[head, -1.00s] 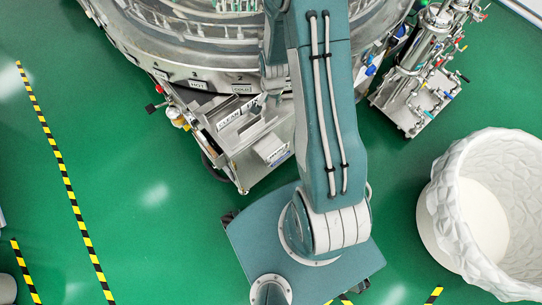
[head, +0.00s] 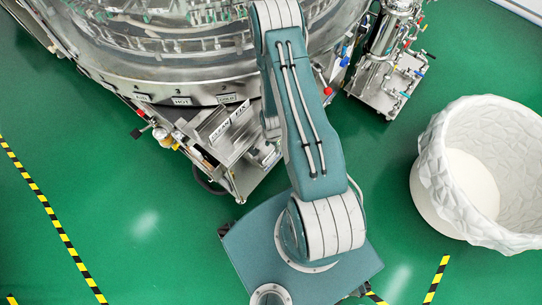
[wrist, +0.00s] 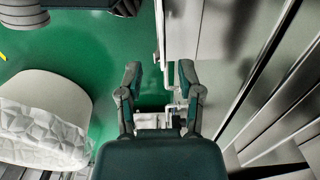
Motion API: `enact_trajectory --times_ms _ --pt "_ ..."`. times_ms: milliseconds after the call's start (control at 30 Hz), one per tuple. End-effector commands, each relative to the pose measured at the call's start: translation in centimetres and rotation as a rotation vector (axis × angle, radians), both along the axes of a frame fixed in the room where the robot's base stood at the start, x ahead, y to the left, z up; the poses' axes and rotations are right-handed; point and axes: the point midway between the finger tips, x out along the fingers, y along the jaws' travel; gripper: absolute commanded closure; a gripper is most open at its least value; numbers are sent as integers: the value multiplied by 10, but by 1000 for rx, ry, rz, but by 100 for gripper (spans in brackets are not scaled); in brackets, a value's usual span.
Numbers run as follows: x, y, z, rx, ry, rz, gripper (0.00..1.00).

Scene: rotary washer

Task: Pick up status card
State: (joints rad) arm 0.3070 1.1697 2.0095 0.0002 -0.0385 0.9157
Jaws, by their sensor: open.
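The status cards appear as small white cards with dark lettering on a metal holder (head: 237,150) at the washer's front. One card (head: 221,129) seems to read "CLEAN", and another (head: 241,111) beside it seems to read "FIX". My arm passes just right of the holder and hides part of that side. My gripper (wrist: 160,80) shows in the wrist view with its two fingers spread apart. I see nothing held between them, only floor and white pipework beyond. I cannot make out a status card in the wrist view.
The large round metal washer (head: 190,92) fills the top left. A pipe stand (head: 385,75) is right of my arm. A white basket (head: 440,190) stands on the green floor at right. Metal panels (wrist: 270,90) lie close right of my gripper. Floor is clear at lower left.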

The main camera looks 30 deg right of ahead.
Motion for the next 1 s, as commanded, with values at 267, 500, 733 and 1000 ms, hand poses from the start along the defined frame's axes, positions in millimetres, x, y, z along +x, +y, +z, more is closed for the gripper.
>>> enact_trajectory --times_ms 267,500,733,1000 --pt "-2 3 -23 1 3 1 53" --pt "-2 5 -55 1 3 1 53" --pt "-1 5 -61 1 1 0 53" --pt "-1 6 -61 1 1 1 100"
